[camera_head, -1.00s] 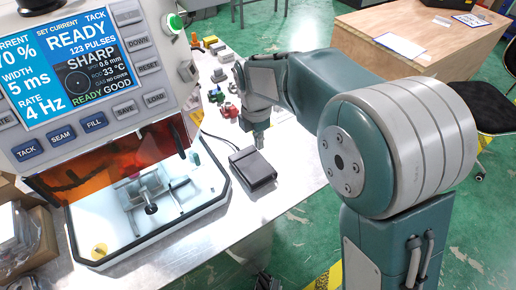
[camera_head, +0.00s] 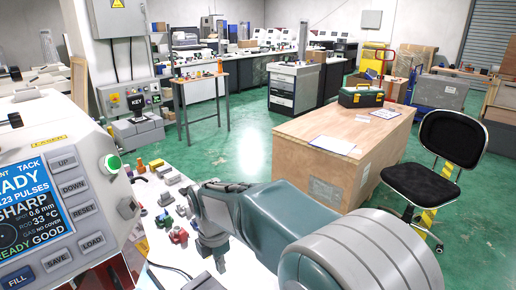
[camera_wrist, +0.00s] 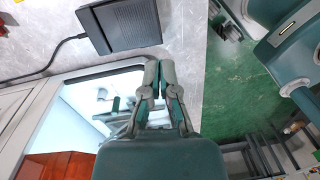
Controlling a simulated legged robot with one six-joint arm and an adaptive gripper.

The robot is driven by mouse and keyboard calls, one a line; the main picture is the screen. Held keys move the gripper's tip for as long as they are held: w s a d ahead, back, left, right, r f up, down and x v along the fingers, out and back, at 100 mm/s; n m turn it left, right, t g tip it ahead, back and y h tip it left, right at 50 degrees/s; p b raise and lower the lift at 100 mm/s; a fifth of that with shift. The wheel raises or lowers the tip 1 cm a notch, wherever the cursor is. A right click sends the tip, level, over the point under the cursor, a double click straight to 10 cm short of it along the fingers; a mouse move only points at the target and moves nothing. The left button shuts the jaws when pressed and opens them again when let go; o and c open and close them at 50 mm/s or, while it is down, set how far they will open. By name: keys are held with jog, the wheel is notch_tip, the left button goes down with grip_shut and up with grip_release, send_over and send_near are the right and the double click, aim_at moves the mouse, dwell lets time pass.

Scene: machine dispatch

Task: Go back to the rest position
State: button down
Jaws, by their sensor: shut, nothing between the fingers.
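My gripper (camera_wrist: 151,75) points over the metal bench top (camera_wrist: 185,45) in the wrist view, its two fingers together with nothing between them. In the head view my gripper (camera_head: 219,262) hangs at the end of my arm, low over the bench beside the welding machine. A dark foot pedal (camera_wrist: 122,22) with a cable lies on the bench just beyond the fingertips, apart from them. In the head view only the edge of the pedal (camera_head: 203,284) shows at the bottom.
The welding machine's control panel (camera_head: 62,200) stands at the left. Small colored parts (camera_head: 178,235) lie on the bench near my arm. A wooden crate (camera_head: 335,160) with a green toolbox (camera_head: 361,96) and a black chair (camera_head: 432,170) stand at the right. Green floor (camera_head: 240,150) is clear beyond the bench.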

jog(key=s+d+r+m+t+y, duration=0.1)
jog(key=s+d+r+m, duration=0.2)
jog(key=d+r+m, duration=0.4)
jog(key=s+d+r+m+t, duration=0.25)
jog(key=d+m, duration=0.35)
jog(key=d, duration=0.3)
jog(key=s+d+m+t, duration=0.2)
jog(key=s+d+m, duration=0.8)
jog(key=s+m, duration=0.2)
jog(key=shift+d+r+m, duration=0.2)
jog(key=shift+m, duration=0.4)
jog(key=shift+w+t, duration=0.1)
jog(key=shift+t, duration=0.15)
